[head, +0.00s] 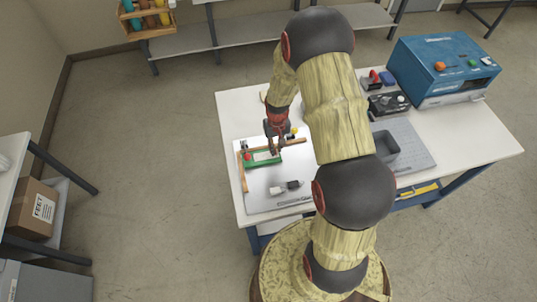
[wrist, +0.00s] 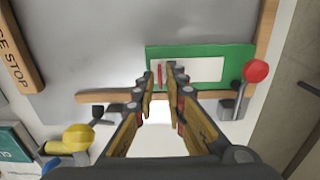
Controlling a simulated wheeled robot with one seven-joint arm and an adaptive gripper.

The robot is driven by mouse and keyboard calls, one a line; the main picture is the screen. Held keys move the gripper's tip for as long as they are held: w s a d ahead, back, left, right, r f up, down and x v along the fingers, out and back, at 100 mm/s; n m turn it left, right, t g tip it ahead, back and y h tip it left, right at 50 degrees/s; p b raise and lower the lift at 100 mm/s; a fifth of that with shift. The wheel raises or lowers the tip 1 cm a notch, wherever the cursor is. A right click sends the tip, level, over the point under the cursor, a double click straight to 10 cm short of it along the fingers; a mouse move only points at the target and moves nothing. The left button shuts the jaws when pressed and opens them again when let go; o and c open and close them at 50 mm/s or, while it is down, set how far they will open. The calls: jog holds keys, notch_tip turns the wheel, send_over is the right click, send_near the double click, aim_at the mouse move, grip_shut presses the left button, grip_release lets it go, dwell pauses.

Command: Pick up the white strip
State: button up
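The white strip (wrist: 205,69) lies in a recess of the green holder (wrist: 215,52) in the wrist view, with a thin red line near its left end. In the head view the strip (head: 266,155) shows small on the green holder (head: 249,163), partly behind my gripper. My gripper (wrist: 163,78) is open, with a narrow gap between its fingertips. The fingertips appear over the left end of the strip, and the right one hides part of it. Nothing is seen held. I cannot tell how high the tips are above the strip.
A red-ball lever (wrist: 255,71) stands beside the holder, and a yellow-ball lever (wrist: 78,136) is at lower left. Wooden rails (wrist: 105,96) edge the pale board. In the head view, a grey tray (head: 384,147) and blue machine (head: 440,65) stand to the right.

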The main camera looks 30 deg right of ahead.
grip_shut()
jog(key=shift+r, duration=0.65)
jog(key=s+a+r+p, duration=0.1)
jog(key=s+r, duration=1.1)
jog(key=s, duration=0.2)
jog(key=shift+a+r, duration=0.2)
jog(key=shift+r, duration=0.1)
jog(key=shift+r+p, duration=1.6)
jog(key=shift+r, duration=0.45)
